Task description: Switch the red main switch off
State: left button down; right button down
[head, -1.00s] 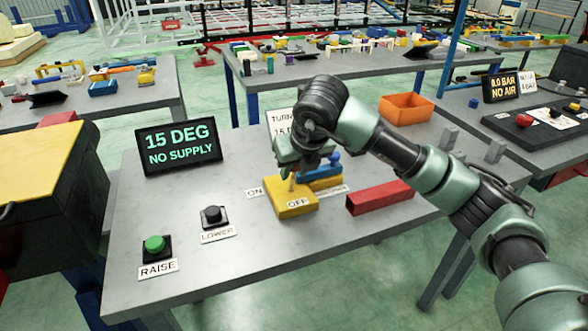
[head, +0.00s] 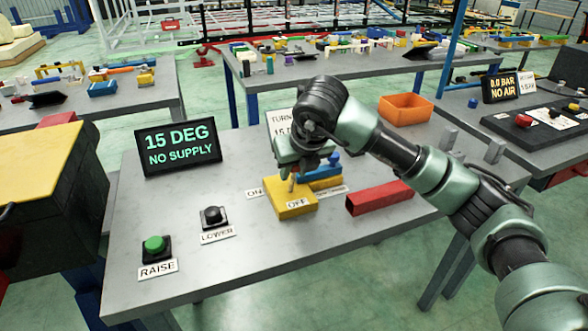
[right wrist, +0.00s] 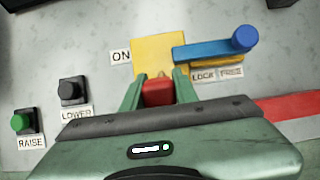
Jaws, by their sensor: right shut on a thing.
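The main switch is a yellow box (head: 291,204) on the grey table, with an ON label (head: 254,193) at its left and an OFF label on its near side. My right gripper (head: 298,176) is over the box, coming from above. In the right wrist view, its two green fingers (right wrist: 159,88) are shut on the red switch handle (right wrist: 158,93), which stands in front of the yellow plate (right wrist: 155,50). In the head view, the gripper mostly hides the handle. My left gripper is not in view.
A blue lever (right wrist: 215,48) with LOCK and FREE labels sits beside the switch. A red bar (head: 379,197) lies to the right. Black (head: 213,216) and green (head: 155,245) buttons stand to the left. A display (head: 178,146) reads 15 DEG, NO SUPPLY.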

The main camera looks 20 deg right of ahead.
jog(key=shift+s+f, duration=0.1)
jog(key=shift+f, duration=0.1)
jog(key=c, duration=1.1)
grip_release()
jog(key=shift+r, duration=0.1)
jog(key=shift+r, duration=0.1)
jog(key=shift+b+v, duration=0.45)
jog(key=shift+v, duration=3.4)
jog(key=shift+c, duration=0.2)
